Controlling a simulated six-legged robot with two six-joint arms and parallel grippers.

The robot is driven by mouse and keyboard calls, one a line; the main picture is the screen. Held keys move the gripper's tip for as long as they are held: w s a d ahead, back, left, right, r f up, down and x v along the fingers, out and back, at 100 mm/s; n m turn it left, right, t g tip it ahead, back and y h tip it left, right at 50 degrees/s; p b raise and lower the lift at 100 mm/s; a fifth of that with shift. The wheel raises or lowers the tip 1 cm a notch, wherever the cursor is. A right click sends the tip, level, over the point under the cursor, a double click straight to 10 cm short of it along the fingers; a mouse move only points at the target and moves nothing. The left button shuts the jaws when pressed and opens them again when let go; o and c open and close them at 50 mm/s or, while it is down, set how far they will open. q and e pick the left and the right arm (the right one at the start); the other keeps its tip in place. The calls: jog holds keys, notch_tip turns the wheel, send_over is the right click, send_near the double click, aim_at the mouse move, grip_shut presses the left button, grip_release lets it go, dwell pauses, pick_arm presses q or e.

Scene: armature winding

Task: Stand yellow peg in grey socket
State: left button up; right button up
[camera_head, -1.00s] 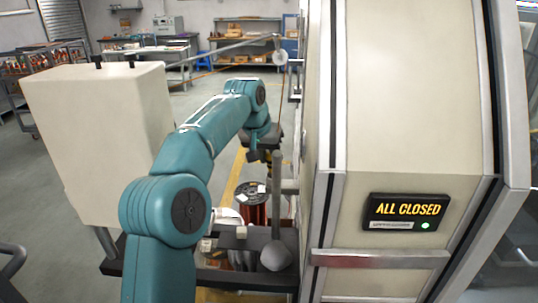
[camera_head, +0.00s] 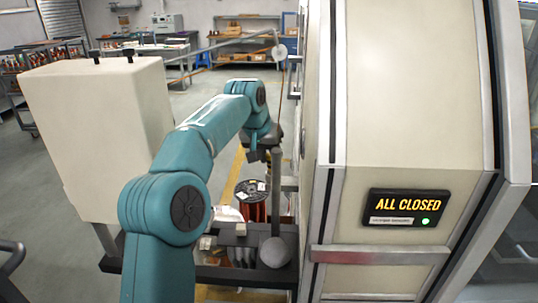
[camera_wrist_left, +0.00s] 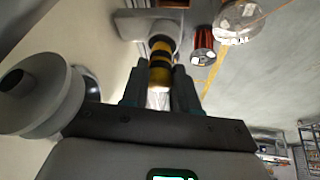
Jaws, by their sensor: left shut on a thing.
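The yellow peg (camera_wrist_left: 160,66) with black bands is between the two fingers of my left gripper (camera_wrist_left: 160,88) in the left wrist view. The gripper is shut on it. A grey rounded block (camera_wrist_left: 142,24) lies just beyond the peg's far end; it may be the grey socket. I cannot tell whether the peg touches it or has entered it. In the head view my left gripper (camera_head: 259,156) is beside the cabinet, behind a grey post, and the peg is not clear there. My right gripper is out of view.
A tall cream cabinet (camera_head: 410,100) with an "ALL CLOSED" sign (camera_head: 405,206) stands close on the right. A grey post (camera_head: 276,195) with a round end rises beside the gripper. A copper wire spool (camera_head: 252,205) stands below. A cream box (camera_head: 95,130) is at left.

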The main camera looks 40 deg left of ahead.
pick_arm(q)
jog(key=shift+f, duration=0.3)
jog(key=shift+f+b, duration=0.35)
jog(key=shift+b, duration=0.05)
jog(key=shift+f, duration=0.35)
jog(key=o, duration=1)
